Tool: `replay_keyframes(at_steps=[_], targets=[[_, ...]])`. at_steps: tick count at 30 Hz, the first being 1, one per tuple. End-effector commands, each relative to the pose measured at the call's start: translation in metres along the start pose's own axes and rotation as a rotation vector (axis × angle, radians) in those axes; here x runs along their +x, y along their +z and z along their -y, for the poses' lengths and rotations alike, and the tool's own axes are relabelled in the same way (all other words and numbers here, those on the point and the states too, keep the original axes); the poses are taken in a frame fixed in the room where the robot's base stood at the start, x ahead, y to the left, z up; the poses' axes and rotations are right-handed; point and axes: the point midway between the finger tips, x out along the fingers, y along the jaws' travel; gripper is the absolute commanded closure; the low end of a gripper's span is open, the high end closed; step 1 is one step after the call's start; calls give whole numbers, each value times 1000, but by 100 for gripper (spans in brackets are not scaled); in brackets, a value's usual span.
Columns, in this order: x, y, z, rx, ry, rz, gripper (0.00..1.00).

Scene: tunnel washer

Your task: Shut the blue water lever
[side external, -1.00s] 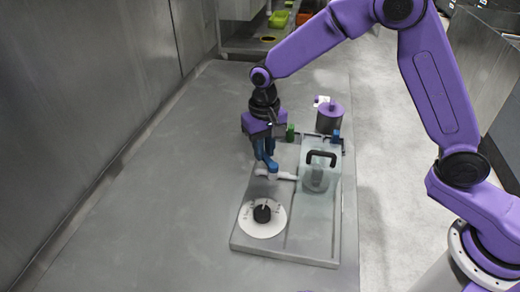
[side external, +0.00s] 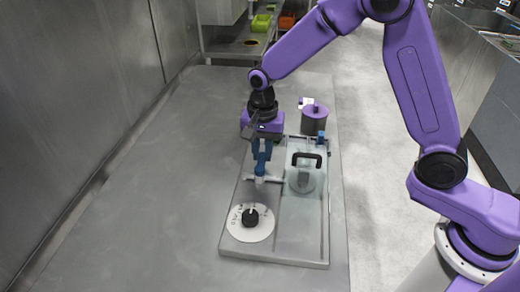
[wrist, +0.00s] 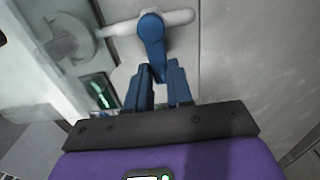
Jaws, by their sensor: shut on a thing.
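The blue lever (wrist: 153,42) sits on top of a white pipe (wrist: 176,19) in the wrist view. Its round hub is over the pipe, and its handle runs across the pipe toward my gripper. In the side view the lever (side external: 261,169) stands over the pipe on the tray's left half. My gripper (wrist: 159,77) has blue fingers, one on each side of the handle's end, and is shut on it. In the side view my gripper (side external: 262,151) reaches down behind the lever, and its fingers blend with the blue handle.
A grey tray (side external: 285,257) holds a white dial with a black knob (side external: 250,217) in front of the lever. A clear lid with a black handle (side external: 306,157) is close on the right. A purple-topped canister (side external: 314,118) stands behind. The table at left is bare.

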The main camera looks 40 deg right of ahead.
Motion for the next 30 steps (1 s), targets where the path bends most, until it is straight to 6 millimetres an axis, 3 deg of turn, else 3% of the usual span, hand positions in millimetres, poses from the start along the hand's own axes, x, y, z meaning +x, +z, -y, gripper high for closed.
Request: replay_keyframes(at_steps=[16, 17, 19, 30], targets=[[-1, -1, -1, 30, -1, 0, 100], [-1, -1, -1, 30, -1, 0, 76], [-1, -1, -1, 29, -1, 0, 53], [-4, 0, -1, 26, -2, -1, 53]])
